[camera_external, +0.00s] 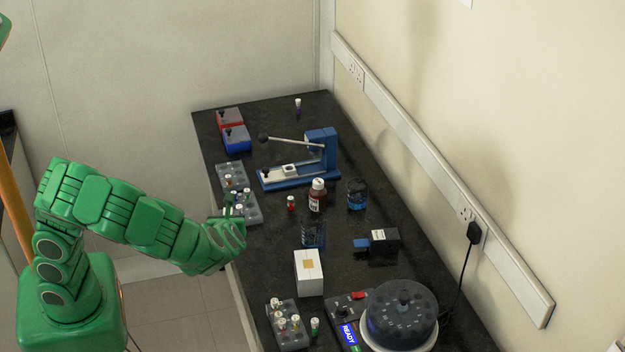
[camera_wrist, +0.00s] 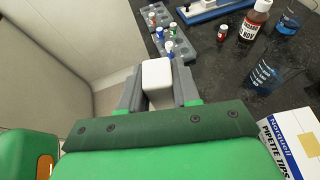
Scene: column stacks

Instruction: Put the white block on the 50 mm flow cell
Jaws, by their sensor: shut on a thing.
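My gripper (camera_wrist: 158,88) is shut on a white block (camera_wrist: 157,73), with one grey finger on each side of it. In the external view, my gripper (camera_external: 239,222) is at the left edge of the black bench, beside a grey vial rack. I cannot make out the block clearly there. I cannot tell for sure which thing is the 50 mm flow cell. A blue lever device (camera_external: 300,165) with a pale plate stands farther back.
A vial rack (camera_wrist: 175,43) lies just beyond the held block. A pipette tip box (camera_external: 309,280), another vial rack (camera_external: 285,327) and a round dark machine (camera_external: 402,312) are nearer.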

